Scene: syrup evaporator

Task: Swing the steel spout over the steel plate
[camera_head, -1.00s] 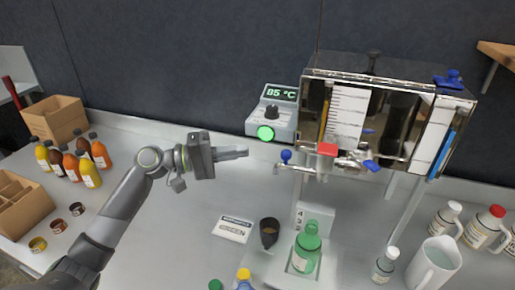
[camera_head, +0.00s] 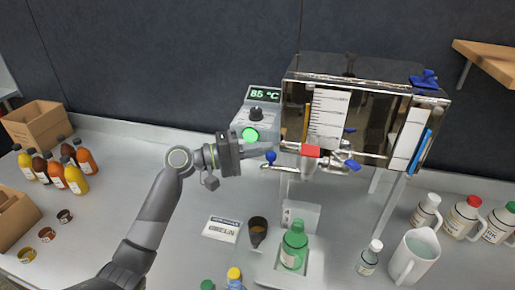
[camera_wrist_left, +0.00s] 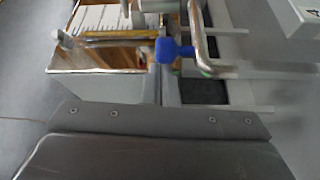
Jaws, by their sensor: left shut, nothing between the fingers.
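The steel spout (camera_head: 290,169) is a thin bent pipe at the front of the glass-fronted steel tank, with a blue knob (camera_head: 271,157) at its left end. My left gripper (camera_head: 272,147) is shut and empty, its fingertips close beside the blue knob. In the left wrist view the finger tips (camera_wrist_left: 164,80) sit just below the blue knob (camera_wrist_left: 174,50) and the spout's curved pipe (camera_wrist_left: 200,42); I cannot tell whether they touch. A pale square plate (camera_head: 312,272), perhaps the steel plate, lies below with a green bottle (camera_head: 293,247) standing on it. My right gripper is out of view.
The tank (camera_head: 375,110) has a red-marked valve (camera_head: 311,151) beside the spout. The control box (camera_head: 263,107) reads 85 °C, behind my gripper. A dark cup (camera_head: 258,230) stands left of the plate; a white jug (camera_head: 413,258) stands right.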

